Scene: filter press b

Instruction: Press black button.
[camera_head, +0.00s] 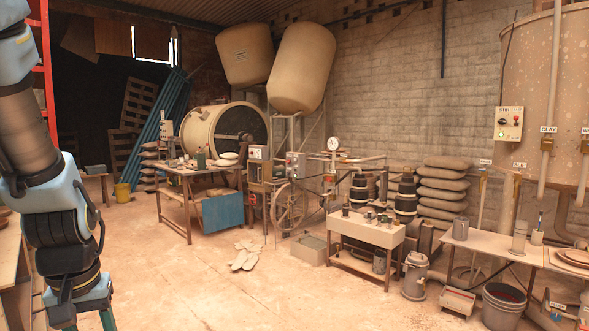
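A beige control box (508,124) is fixed to the front of the large tank on the right. A dark round spot (502,121) on its left side looks like a black button or knob. Small red and green spots sit beside it; their exact form is too small to tell. My gripper (88,322) hangs at the bottom left edge, far from this box. Two green finger parts show apart, but their tips are cut off by the picture edge. I see nothing between the visible parts.
Smaller control boxes (295,160) stand by the machine in the middle. A low bench (365,230), a right-hand table (490,243), a grey canister (415,275) and a bucket (503,305) stand before the tank. Gloves (247,254) lie on the floor (220,290), which is open in front of me.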

